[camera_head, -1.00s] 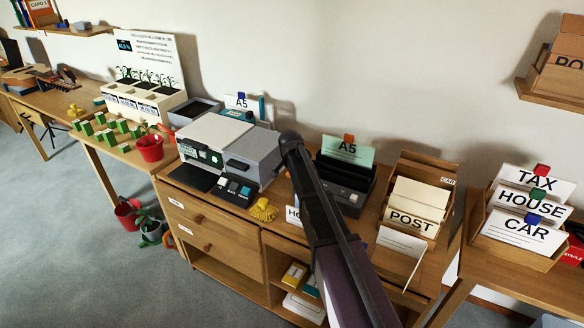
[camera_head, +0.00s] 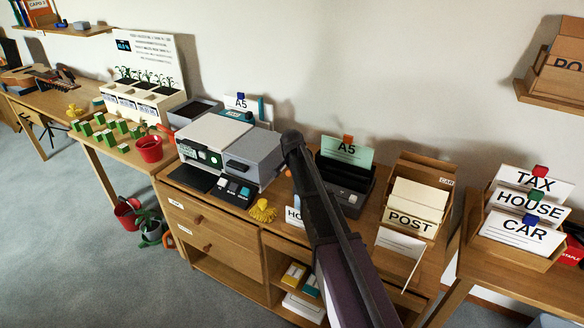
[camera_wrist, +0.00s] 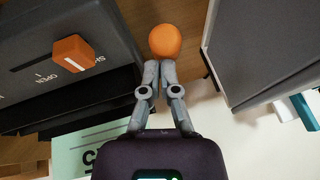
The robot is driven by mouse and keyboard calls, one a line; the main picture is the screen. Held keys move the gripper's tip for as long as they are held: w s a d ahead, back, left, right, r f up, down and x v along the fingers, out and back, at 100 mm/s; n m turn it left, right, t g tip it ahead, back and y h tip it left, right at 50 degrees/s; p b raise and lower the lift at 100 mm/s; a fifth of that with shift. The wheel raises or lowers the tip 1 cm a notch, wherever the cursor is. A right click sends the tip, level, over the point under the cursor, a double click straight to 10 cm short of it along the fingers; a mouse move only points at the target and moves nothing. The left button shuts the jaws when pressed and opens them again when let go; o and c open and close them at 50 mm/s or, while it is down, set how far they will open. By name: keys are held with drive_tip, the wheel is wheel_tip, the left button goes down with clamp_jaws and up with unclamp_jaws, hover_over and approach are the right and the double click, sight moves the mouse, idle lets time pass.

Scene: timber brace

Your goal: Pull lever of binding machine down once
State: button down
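The binding machine is the dark grey device (camera_head: 345,190) holding a green A5 sheet, right of my arm in the head view; my arm hides part of it. In the wrist view its dark body (camera_wrist: 60,30) fills the left side, with an orange slider block (camera_wrist: 73,51) by the words OPEN and SHUT. A round orange knob (camera_wrist: 165,40), seemingly the lever's end, is right at the tips of my gripper (camera_wrist: 159,66). The fingers are close together with hardly any gap, and the knob lies beyond them, not visibly between them. I cannot tell whether they touch it. The lever's shaft is hidden.
A grey-and-white machine (camera_head: 225,150) stands close on the left, and a grey body (camera_wrist: 258,50) fills the right in the wrist view. A wooden POST box (camera_head: 412,210) stands to the right. A yellow tangle (camera_head: 262,211) lies near the cabinet's front edge.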

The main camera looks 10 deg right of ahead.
drive_tip(key=d+p+v, duration=0.1)
drive_tip(key=p+v, duration=1)
drive_tip(key=v, duration=0.1)
drive_tip(key=shift+w+a+r, duration=0.2)
drive_tip(key=shift+r, duration=0.3)
idle(0.7)
drive_tip(key=s+d+n+g, duration=0.1)
drive_tip(key=s+n, duration=0.2)
drive_tip(key=s, duration=0.7)
drive_tip(key=s+d+f+n+g, duration=0.1)
drive_tip(key=s+d+n+g, duration=0.1)
drive_tip(key=s, duration=0.8)
drive_tip(key=s+d+f+n+g+y, duration=0.1)
drive_tip(key=s+d+n+g, duration=0.1)
drive_tip(key=s, duration=0.8)
drive_tip(key=shift+s+d+n, duration=0.25)
drive_tip(key=shift+s+n, duration=0.15)
drive_tip(key=shift+n, duration=0.5)
